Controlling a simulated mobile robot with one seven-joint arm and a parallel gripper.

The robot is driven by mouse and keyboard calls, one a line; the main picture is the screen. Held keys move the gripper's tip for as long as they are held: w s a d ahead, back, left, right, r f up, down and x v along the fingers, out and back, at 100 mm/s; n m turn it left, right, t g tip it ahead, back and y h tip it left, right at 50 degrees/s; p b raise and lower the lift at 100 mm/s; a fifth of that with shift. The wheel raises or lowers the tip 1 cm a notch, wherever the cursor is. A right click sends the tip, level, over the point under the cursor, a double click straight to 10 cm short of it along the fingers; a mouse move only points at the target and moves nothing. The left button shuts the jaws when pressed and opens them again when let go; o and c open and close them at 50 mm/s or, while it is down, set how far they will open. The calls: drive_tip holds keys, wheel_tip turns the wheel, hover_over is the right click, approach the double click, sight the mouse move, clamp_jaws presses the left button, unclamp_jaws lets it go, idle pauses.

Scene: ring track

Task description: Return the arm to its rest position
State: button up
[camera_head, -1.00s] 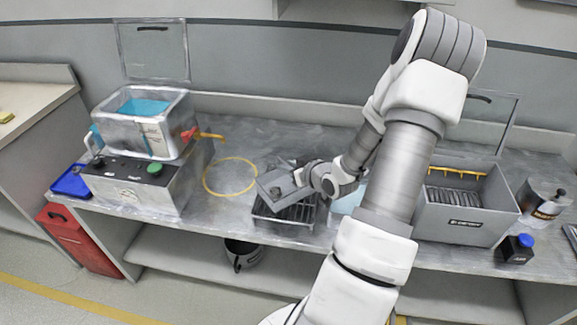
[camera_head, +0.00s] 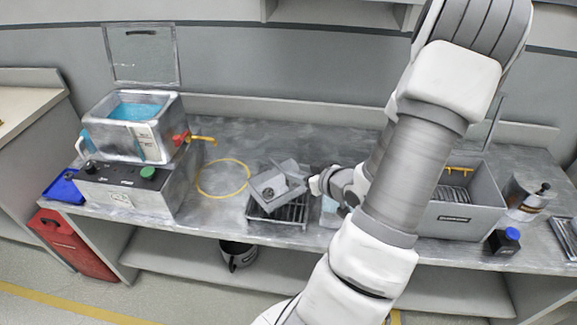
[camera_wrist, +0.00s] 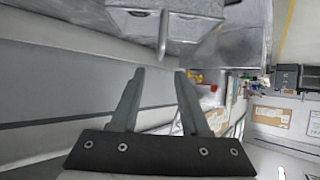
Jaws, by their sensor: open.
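My arm crosses the right half of the head view. My gripper (camera_wrist: 160,76) shows in the wrist view with its two fingers apart and nothing between them. In the head view the far end of my arm is small and partly hidden, beside a grey tray-like part (camera_head: 276,186).
An open ultrasonic-style bath with blue liquid (camera_head: 138,110) stands on a control box (camera_head: 125,190) at left. A yellow ring (camera_head: 222,178) lies on the bench (camera_head: 330,140). A grey bin (camera_head: 455,215), a dark bottle (camera_head: 505,241) and a metal can (camera_head: 527,198) stand at right. A red canister (camera_head: 70,240) stands at lower left.

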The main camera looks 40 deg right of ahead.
drive_tip(key=shift+v, duration=1.15)
drive_tip(key=shift+w, duration=0.1)
